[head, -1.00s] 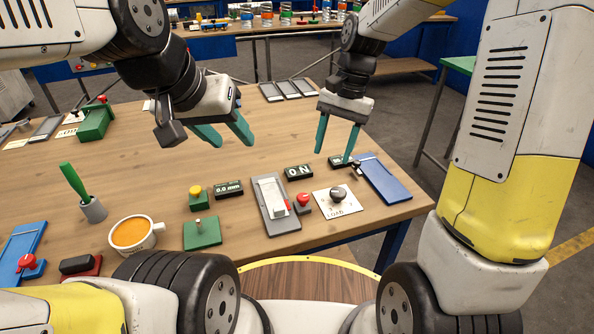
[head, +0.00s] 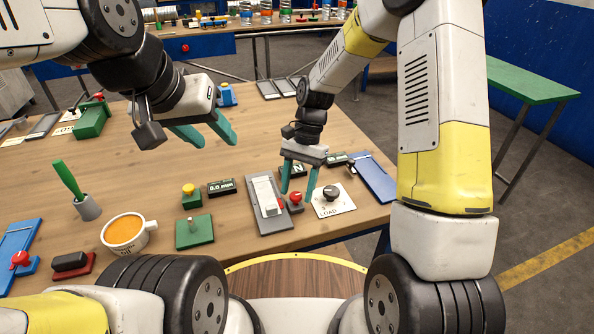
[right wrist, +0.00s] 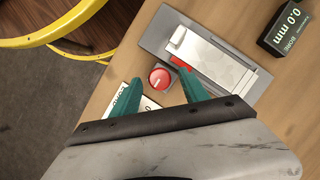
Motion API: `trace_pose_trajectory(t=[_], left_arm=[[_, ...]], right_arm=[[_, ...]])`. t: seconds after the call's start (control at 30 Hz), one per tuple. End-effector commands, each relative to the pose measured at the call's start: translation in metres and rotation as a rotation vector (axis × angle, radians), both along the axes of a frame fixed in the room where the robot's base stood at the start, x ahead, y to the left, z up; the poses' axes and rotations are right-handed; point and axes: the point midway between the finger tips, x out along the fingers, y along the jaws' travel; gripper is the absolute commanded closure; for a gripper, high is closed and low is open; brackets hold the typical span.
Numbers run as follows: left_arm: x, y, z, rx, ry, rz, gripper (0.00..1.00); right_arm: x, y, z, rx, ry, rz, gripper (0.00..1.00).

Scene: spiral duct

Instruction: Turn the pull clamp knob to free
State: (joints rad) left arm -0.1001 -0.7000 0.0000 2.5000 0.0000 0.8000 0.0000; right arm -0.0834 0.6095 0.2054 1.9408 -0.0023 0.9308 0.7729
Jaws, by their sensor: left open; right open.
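A black round knob (head: 331,192) sits on a white card (head: 333,209) marked LOAD near the table's front right. A red knob (head: 295,198) stands just left of that card; it shows from above in the right wrist view (right wrist: 161,78). I cannot tell from any label which is the pull clamp knob. My right gripper (head: 296,193) is open, pointing down over the red knob, with one green finger on each side of it; whether they touch is unclear. In the right wrist view its fingers hide part of the card. My left gripper (head: 216,141) is open and empty above the table's middle.
A grey fixture with a white block (head: 267,196) lies left of the red knob. A blue plate (head: 374,178) is to the right. A 0.0 mm display (head: 221,187), a green plate (head: 195,231) and a coffee cup (head: 126,233) stand further left.

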Motion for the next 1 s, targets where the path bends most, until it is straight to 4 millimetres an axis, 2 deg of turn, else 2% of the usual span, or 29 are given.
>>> trace_pose_trajectory(t=[0.27,0.53,0.83,1.0], left_arm=[[0.0,0.0,0.0,0.0,0.0,0.0,0.55],[0.0,0.0,0.0,0.0,0.0,0.0,0.55],[0.0,0.0,0.0,0.0,0.0,0.0,0.55],[0.0,0.0,0.0,0.0,0.0,0.0,0.55]], right_arm=[[-0.0006,0.0003,-0.0018,0.0,0.0,0.0,0.47],[-0.0005,0.0004,-0.0016,0.001,0.0,0.0,1.0],[-0.0002,0.0008,-0.0015,0.001,0.0,0.022,1.0],[-0.0001,0.0018,-0.0016,0.0,0.0,0.095,1.0]])
